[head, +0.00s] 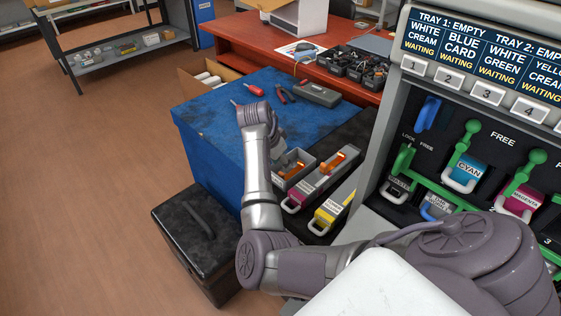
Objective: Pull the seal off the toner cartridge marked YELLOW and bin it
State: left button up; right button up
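The cartridge with a yellow label (331,211) lies at the front right of the bench, its white handle towards the front. Its label is too small to read, and no seal on it can be made out. To its left lie a grey cartridge with a magenta label (295,199) and another grey one (296,174), both with orange parts on top. My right arm reaches across from the lower right. Its gripper (281,145) is mostly hidden behind the wrist, near the back of the grey cartridges; its fingers cannot be made out. My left gripper is out of view.
A blue-topped bench (215,130) holds red-handled tools and a grey case (317,95). A black box (190,225) with a handle stands on the floor. The printer (397,110) at right holds cyan (466,170) and magenta (519,200) cartridges. Floor at left is clear.

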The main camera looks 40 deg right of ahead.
jog(key=shift+o, duration=0.3)
jog(key=v, duration=1.2)
